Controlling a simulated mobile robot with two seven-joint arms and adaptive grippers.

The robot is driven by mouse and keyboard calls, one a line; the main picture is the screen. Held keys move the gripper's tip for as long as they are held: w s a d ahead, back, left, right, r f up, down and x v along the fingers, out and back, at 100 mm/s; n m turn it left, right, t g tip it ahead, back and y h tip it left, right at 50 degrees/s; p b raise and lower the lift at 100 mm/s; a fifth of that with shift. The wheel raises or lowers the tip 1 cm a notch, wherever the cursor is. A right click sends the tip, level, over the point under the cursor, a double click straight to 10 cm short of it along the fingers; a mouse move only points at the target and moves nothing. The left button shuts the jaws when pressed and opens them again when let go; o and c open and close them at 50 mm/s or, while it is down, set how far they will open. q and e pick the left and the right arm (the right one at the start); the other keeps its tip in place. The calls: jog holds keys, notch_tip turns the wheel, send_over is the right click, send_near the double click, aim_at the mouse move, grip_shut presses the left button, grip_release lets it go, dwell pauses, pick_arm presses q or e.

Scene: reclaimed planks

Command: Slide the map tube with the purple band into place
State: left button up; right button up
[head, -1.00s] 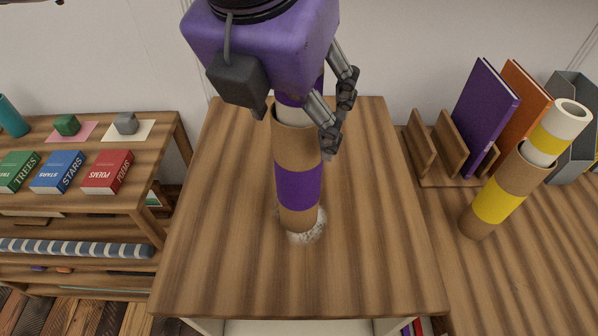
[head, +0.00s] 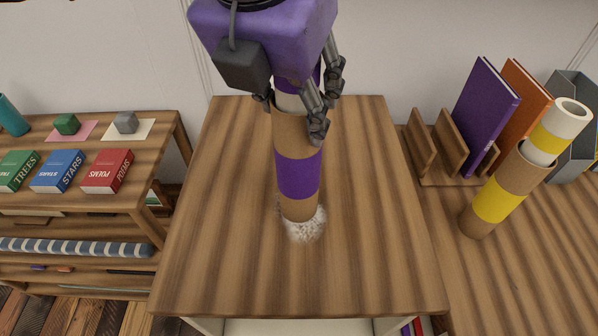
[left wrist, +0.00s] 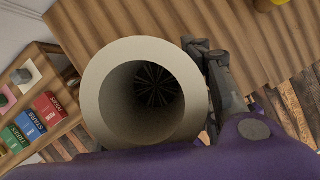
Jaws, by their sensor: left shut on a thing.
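The map tube is white with a purple band (head: 296,83). Its lower white part (head: 290,102) enters the top of a brown cardboard sleeve (head: 295,132) with a wide purple band (head: 298,177). My left gripper (head: 292,110) is shut on the tube near the sleeve's mouth and hides part of it. The sleeve is roughly upright over a fuzzy whitish patch (head: 305,225) on the wooden cabinet top (head: 375,255). In the left wrist view, the tube's open pale end (left wrist: 98,92) faces the camera, with one dark finger (left wrist: 226,82) beside it. My right gripper is out of view.
A yellow-banded white tube (head: 552,133) in a brown sleeve (head: 518,181) stands at the right, before a wooden rack (head: 431,152) and binders (head: 484,112). A shelf (head: 140,195) with books is at the left. The cabinet top around the sleeve is clear.

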pick_arm(q)
jog(key=w, duration=0.9)
jog(key=shift+w, duration=0.4)
dwell(0.4)
jog(key=o, duration=1.6)
jog(key=shift+c, duration=0.2)
